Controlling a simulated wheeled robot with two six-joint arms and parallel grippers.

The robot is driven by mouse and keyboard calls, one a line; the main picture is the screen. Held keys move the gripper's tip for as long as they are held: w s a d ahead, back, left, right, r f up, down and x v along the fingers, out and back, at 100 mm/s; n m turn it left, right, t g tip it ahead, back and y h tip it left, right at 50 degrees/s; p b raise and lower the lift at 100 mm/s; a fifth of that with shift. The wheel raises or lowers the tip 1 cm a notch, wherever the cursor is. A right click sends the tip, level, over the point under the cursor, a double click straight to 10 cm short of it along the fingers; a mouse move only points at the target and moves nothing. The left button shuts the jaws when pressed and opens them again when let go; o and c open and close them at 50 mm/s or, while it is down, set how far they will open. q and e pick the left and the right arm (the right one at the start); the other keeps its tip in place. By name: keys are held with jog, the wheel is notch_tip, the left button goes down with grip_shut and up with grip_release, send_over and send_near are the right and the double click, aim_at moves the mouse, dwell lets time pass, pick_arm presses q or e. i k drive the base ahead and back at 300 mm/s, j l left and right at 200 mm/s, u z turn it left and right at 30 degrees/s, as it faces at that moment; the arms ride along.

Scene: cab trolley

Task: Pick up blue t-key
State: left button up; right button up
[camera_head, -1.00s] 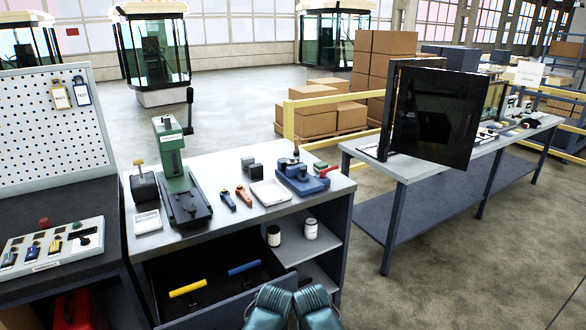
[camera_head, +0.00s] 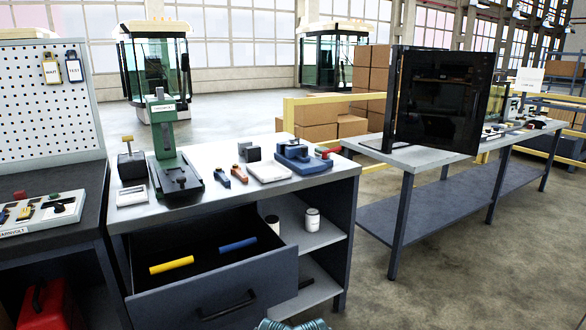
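The blue t-key (camera_head: 238,244) lies in the open drawer (camera_head: 215,295) of the grey workbench, toward the back right of the drawer. Only its blue bar handle shows clearly; its shaft is too dark to tell. A yellow t-key (camera_head: 171,265) lies to its left and nearer the drawer front. Neither of my grippers can be made out; only a teal, ribbed part of mine shows at the bottom edge, below and to the right of the drawer. Nothing is seen touching the blue t-key.
The drawer front has a dark handle (camera_head: 228,305) and sticks out from the bench. A green press (camera_head: 172,160) and a blue vise (camera_head: 300,157) stand on the benchtop (camera_head: 222,200). White jars stand on the shelf at right. A second table (camera_head: 425,158) stands right, with open floor before it.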

aim_at(237, 247)
jog(key=i+l+u, duration=0.25)
jog(key=i+l, duration=0.25)
jog(key=l, duration=0.2)
jog(key=i+l+u, duration=0.15)
jog(key=l, duration=0.25)
jog(key=i+l+u, duration=0.1)
jog(key=i+l, duration=0.2)
jog(key=k+l+u, duration=0.15)
jog(key=l+u, duration=0.2)
